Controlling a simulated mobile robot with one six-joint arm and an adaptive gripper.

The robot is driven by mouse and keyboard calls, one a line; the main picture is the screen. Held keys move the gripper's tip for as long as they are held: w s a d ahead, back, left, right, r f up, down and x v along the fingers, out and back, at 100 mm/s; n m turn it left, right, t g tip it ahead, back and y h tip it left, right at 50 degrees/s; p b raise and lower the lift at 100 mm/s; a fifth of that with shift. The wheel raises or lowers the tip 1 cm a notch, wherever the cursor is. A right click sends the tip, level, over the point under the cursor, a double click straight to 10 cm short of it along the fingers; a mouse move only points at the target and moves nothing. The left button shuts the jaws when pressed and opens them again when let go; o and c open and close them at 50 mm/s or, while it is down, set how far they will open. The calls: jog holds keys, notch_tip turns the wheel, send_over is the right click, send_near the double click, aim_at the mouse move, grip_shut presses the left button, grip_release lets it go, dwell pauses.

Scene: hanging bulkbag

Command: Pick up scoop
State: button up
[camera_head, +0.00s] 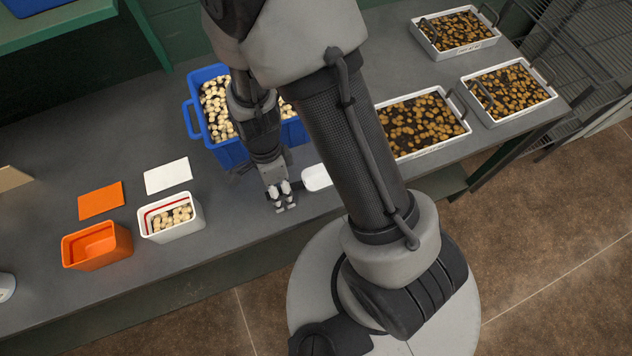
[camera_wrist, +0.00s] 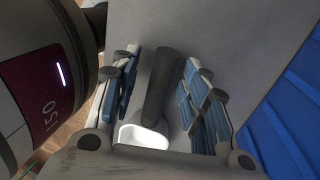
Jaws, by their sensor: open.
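The scoop has a white bowl (camera_head: 316,178) and a dark handle, and lies on the grey table in front of the blue crate. In the wrist view its dark handle (camera_wrist: 163,85) runs between my fingers, with the white bowl (camera_wrist: 143,136) toward the palm side. My gripper (camera_head: 281,200) is over the handle, fingers open on both sides of it. In the wrist view my gripper (camera_wrist: 163,80) shows a gap between each finger and the handle. In the head view my arm hides part of the scoop's surroundings.
A blue crate (camera_head: 190,118) of pale round pieces stands just behind my gripper. A white box (camera_head: 195,225), an orange box (camera_head: 122,245) and two flat lids are at left. White trays (camera_head: 462,128) of brown pieces are at right. The grey table (camera_head: 245,215) is bare left of my gripper.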

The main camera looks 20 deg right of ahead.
jog(key=shift+f, duration=0.1)
jog(key=shift+c, duration=0.2)
grip_shut()
